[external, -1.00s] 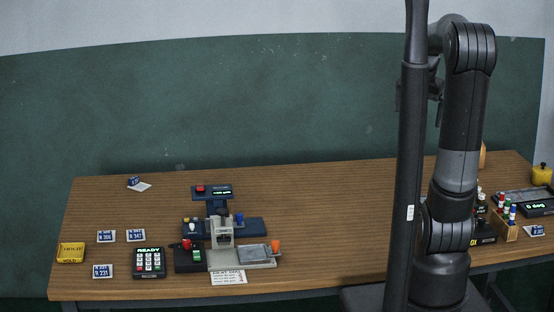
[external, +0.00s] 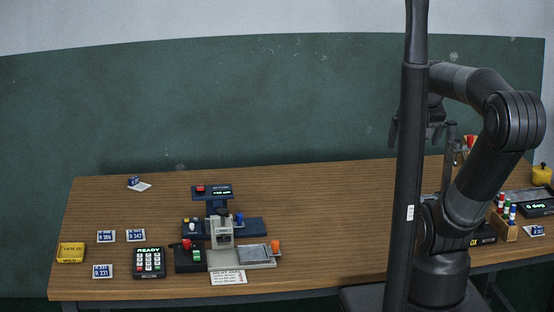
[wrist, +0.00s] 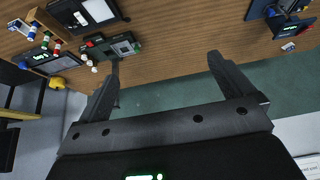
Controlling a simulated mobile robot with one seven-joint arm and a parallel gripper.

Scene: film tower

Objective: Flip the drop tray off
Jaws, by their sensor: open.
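A grey machine (external: 223,233) stands left of centre on the table. A flat grey tray plate (external: 253,254) lies on its pale base, with an orange knob or lever (external: 275,246) at the plate's right end. I cannot tell which part is the drop tray's switch or how it is set. My gripper (external: 420,136) is open and empty, high above the table's back right and partly hidden by my column. The wrist view shows its two fingers (wrist: 166,85) spread apart with nothing between them. The grey machine is not clearly visible there.
A dark box with red and green buttons (external: 190,258) adjoins the machine; a blue display unit (external: 212,191) stands behind. A keypad (external: 149,262), a yellow tray (external: 71,252) and blue-white cards lie left. A wooden marker holder (external: 505,225) stands right. The table's middle right is clear.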

